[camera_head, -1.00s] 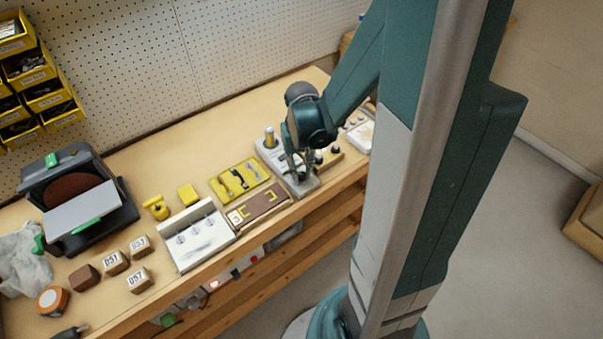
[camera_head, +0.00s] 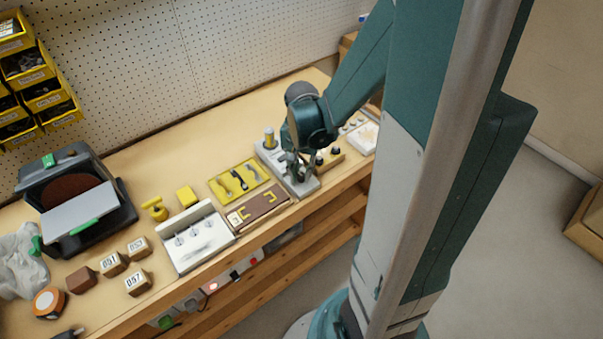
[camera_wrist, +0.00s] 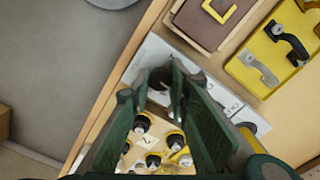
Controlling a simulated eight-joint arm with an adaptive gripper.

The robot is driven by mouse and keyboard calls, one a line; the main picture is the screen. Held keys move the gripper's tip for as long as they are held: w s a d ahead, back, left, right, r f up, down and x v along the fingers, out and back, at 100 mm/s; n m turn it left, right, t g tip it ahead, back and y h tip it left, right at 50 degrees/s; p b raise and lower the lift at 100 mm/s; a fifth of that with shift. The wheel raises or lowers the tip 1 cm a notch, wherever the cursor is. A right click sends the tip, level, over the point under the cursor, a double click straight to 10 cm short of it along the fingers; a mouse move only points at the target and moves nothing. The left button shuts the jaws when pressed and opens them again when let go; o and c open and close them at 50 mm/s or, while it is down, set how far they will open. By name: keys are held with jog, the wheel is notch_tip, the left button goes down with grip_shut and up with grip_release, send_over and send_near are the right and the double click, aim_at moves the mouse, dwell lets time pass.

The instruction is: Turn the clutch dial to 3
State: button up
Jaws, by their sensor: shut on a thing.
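My gripper (camera_head: 298,176) is over the grey plate (camera_head: 310,186) near the front of the bench. In the wrist view, my gripper (camera_wrist: 162,82) has its fingertips closed around a small dark round knob (camera_wrist: 159,76) on that light plate (camera_wrist: 153,50). The knob appears to be the clutch dial. The fingers hide much of it, and I cannot read its setting. Lettering on the plate is partly covered and too small to read.
The bench's front edge is close.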

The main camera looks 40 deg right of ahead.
aim_at(301, 176)
jog(key=o, duration=0.9)
jog(key=shift+r, duration=0.25)
jog(key=shift+r, duration=3.75)
